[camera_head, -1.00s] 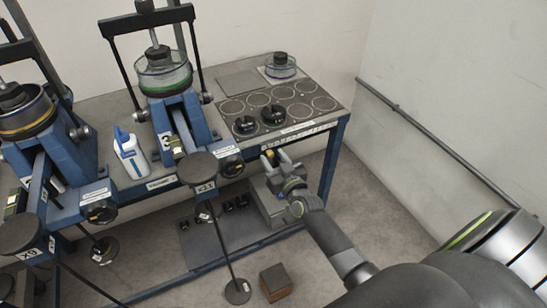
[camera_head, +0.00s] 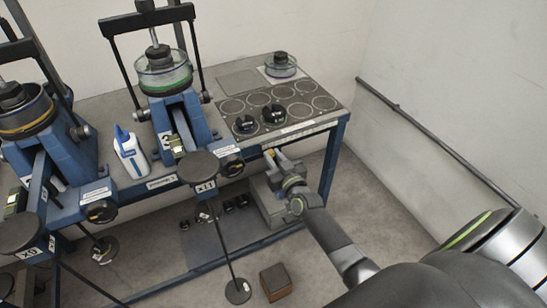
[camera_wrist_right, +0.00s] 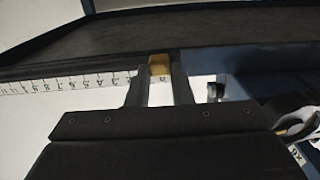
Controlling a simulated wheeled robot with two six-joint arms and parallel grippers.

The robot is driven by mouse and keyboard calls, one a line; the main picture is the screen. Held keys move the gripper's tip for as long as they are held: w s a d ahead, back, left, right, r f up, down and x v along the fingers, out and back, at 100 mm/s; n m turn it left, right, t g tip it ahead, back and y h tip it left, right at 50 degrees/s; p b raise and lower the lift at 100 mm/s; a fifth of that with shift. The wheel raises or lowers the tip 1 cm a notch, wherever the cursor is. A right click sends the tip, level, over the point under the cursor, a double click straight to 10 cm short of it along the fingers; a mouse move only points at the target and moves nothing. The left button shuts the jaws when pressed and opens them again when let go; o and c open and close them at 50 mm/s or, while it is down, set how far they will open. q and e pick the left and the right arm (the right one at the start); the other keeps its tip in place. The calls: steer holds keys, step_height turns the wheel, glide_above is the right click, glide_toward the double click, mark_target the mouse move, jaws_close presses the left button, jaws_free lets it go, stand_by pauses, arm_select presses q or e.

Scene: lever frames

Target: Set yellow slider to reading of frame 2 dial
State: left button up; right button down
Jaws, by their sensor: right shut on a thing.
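My right gripper (camera_head: 270,157) is at the front edge of the bench, at the left end of a white scale strip (camera_head: 310,130). In the right wrist view its fingers (camera_wrist_right: 159,78) are shut on the yellow slider (camera_wrist_right: 159,62), at one end of the marked scale (camera_wrist_right: 85,81). The slider's exact reading is hidden by the fingers. Two blue lever frames stand on the left, with black round dials on their fronts, one on the middle frame (camera_head: 231,165) and one on the left frame (camera_head: 101,211). The dial readings are too small to tell. My left gripper is out of view.
A white and blue bottle (camera_head: 130,155) stands between the frames. Black weights (camera_head: 273,114) and a glass dish (camera_head: 281,66) are on the bench. Thin lever pads (camera_head: 198,167) stick out in front, left of my right gripper. The floor on the right is clear.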

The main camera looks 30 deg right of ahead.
mark_target(290, 141)
steer(key=d+b, duration=0.1)
steer(key=d, duration=0.3)
steer(key=d+b, duration=0.1)
steer(key=d, duration=0.3)
steer(key=shift+s+f, duration=0.1)
steer(key=shift+s, duration=0.1)
steer(key=c, duration=1.3)
jaws_free()
steer(key=shift+a, duration=0.1)
steer(key=shift+s, duration=0.55)
steer(key=s, duration=1.6)
steer(key=shift+s+a+p, duration=0.15)
steer(key=shift+a+p, duration=0.15)
steer(key=shift+p, duration=0.1)
